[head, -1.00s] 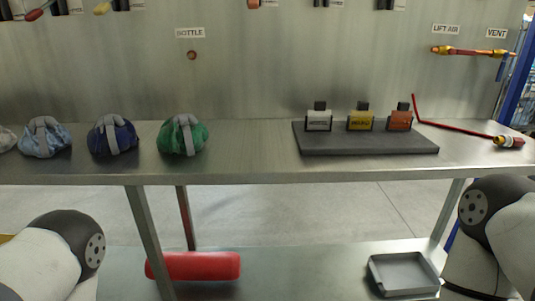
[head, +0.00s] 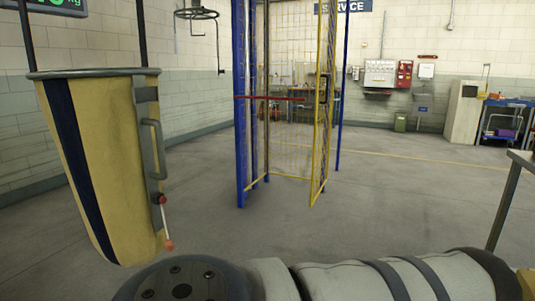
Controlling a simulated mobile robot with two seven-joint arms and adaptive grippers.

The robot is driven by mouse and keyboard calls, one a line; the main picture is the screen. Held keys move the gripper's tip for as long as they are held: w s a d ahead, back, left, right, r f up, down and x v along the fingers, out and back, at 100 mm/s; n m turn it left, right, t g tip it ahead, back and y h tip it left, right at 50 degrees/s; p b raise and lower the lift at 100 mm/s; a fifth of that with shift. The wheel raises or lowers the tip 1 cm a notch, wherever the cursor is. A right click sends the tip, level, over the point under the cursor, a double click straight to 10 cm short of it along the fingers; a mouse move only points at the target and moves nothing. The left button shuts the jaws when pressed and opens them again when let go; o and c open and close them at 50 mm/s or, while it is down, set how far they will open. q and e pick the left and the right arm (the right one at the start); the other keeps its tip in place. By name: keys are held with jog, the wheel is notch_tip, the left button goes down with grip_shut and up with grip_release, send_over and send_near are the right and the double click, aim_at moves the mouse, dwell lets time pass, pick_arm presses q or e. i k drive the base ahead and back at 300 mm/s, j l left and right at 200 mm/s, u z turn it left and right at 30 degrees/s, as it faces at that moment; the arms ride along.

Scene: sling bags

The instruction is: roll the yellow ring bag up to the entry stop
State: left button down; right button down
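A tall yellow bag (head: 105,150) with a dark blue stripe hangs at the left of the head view. Its grey ring rim (head: 95,73) is held by dark straps that run up out of the picture. A grey handle (head: 155,148) and a short red-and-white piece (head: 165,222) are on its right side. What it hangs from above is out of view. Neither gripper is in view; only a link of my own arm crosses the bottom, apart from the bag in the picture.
A blue-and-yellow mesh enclosure (head: 290,110) stands ahead, with a yellow-framed door (head: 322,110) and a red bar (head: 270,98) across the opening. Bare floor (head: 390,205) lies in front. A table edge (head: 522,158) is at the right. Carts and cabinets stand far back.

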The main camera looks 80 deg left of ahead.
aim_at(105, 125)
jog(key=u, duration=3.3)
